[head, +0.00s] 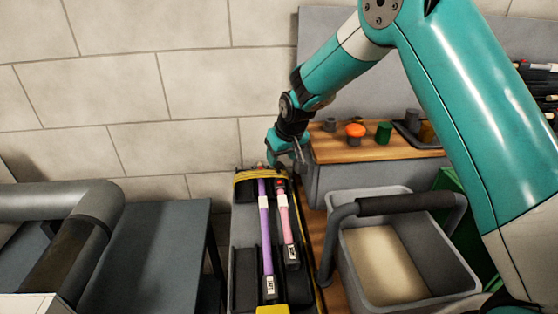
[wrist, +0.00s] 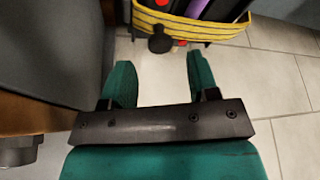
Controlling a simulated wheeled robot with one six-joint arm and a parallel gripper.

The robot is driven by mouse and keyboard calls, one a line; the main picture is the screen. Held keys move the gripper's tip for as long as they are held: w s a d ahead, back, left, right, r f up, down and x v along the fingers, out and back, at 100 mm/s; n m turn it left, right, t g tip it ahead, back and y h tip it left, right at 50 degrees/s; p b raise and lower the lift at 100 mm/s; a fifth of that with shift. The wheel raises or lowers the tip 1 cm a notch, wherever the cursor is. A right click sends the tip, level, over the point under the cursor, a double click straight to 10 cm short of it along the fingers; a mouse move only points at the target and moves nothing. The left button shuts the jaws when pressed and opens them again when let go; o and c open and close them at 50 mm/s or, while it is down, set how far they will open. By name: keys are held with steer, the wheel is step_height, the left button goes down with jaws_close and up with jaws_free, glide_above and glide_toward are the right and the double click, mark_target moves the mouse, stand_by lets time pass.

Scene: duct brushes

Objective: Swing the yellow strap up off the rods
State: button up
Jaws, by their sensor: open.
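The yellow strap (head: 245,175) lies across the far end of a dark rod rack (head: 245,235). In the wrist view the strap (wrist: 190,28) is a striped yellow band curving across the top, with a dark round knob (wrist: 160,42) just below it. A purple rod (head: 264,225) and a pink rod (head: 286,220) lie lengthwise in the rack, each with a white label. My gripper (head: 277,158) is at the rack's far end, close to the strap. In the wrist view its green fingers (wrist: 160,65) are apart, with the knob beyond the gap and nothing between them.
A grey bin (head: 352,258) with a thick handle stands right of the rack. Behind it, a wooden-topped bench (head: 375,148) holds an orange-topped item (head: 355,131) and a green cylinder (head: 384,132). A grey table (head: 150,250) and large pipe (head: 60,208) are left.

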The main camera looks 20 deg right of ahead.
mark_target(278, 164)
steer(key=shift+x, duration=1.8)
jaws_close()
steer(key=shift+a+r, duration=0.1)
